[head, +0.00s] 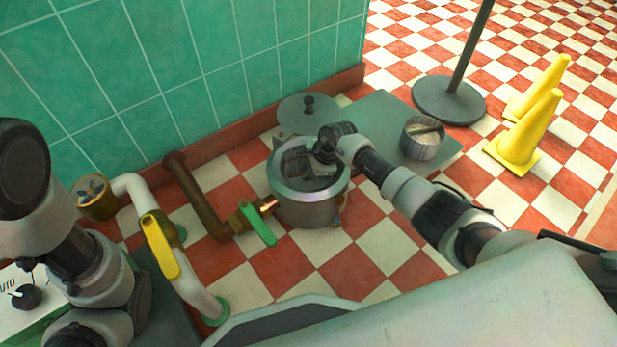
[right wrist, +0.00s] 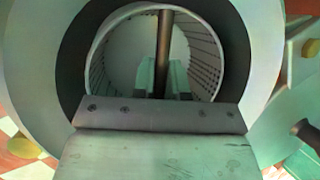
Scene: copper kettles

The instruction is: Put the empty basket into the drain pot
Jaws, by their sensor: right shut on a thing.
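The drain pot (head: 309,207) is a round steel pot on the tiled floor, in the middle of the head view. My right gripper (head: 304,171) is over its mouth. In the right wrist view the gripper (right wrist: 163,92) is shut on the dark bar handle of the empty basket (right wrist: 97,62), a pale cylinder with holed walls. The pot's wide rim (right wrist: 262,62) surrounds the basket with a dark gap between. I cannot tell whether the basket rests on the pot's bottom. My left arm shows at the left; its gripper is out of view.
A second basket (head: 422,145) with pale contents stands on a grey mat (head: 380,110). A round lid (head: 300,104) lies by the wall. A green-handled valve (head: 259,224) and pipe join the pot's left side. Yellow cones (head: 519,141) and a post base (head: 448,103) stand right.

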